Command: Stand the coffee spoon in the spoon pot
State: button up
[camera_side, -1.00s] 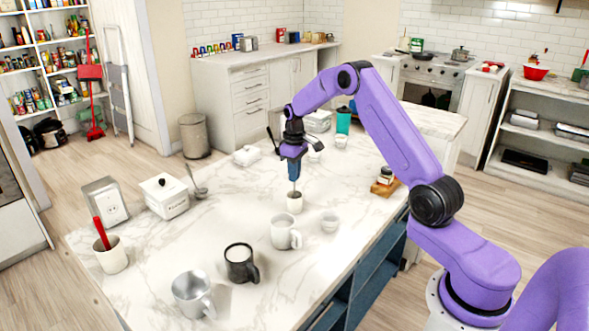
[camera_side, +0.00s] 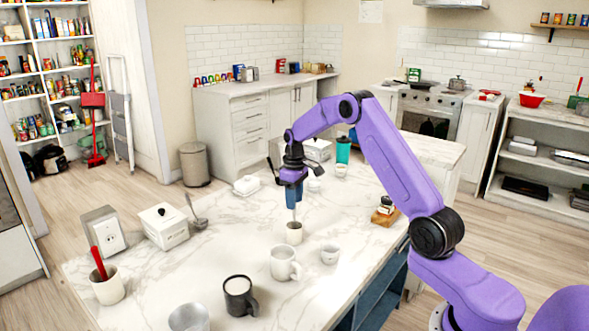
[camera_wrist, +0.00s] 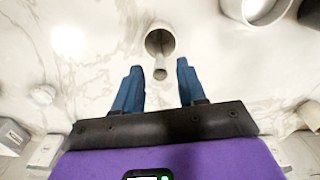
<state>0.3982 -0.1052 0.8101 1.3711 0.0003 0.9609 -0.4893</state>
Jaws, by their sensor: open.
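The coffee spoon (camera_wrist: 160,73) is a thin grey piece. It stands nearly upright in the small white spoon pot (camera_side: 294,235), with its upper end rising toward my gripper. In the wrist view the pot's round mouth (camera_wrist: 151,32) lies just beyond the fingertips, and the spoon's lower part is inside it. My gripper (camera_side: 292,200) points down directly above the pot. Its blue fingers (camera_wrist: 157,75) are apart, with clear gaps on both sides of the spoon's end. The spoon's tip inside the pot is hidden.
A white mug (camera_side: 284,264), a dark mug (camera_side: 238,296) and a small white cup (camera_side: 329,254) stand near the pot. A white holder (camera_side: 108,289) with a red handle is at the left. A white box (camera_side: 163,229) stands behind. Counter left of the pot is clear.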

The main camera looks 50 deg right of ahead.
notch_tip(320, 180, up, 15)
jog(key=shift+r, duration=0.2)
dwell(1.0)
jog(key=s+a+n, duration=0.3)
jog(key=s+a, duration=0.4)
jog(key=a, duration=0.5)
jog(key=s+a+n, duration=0.2)
jog(key=s+a, duration=0.6)
jog(key=a, duration=0.3)
jog(key=s+f+n, duration=0.2)
jog(key=s, duration=1)
jog(key=s+f+n, duration=0.3)
jog(key=s, duration=1)
jog(key=shift+s+a+f, duration=0.15)
jog(key=shift+s+a, duration=0.05)
jog(key=shift+a, duration=0.25)
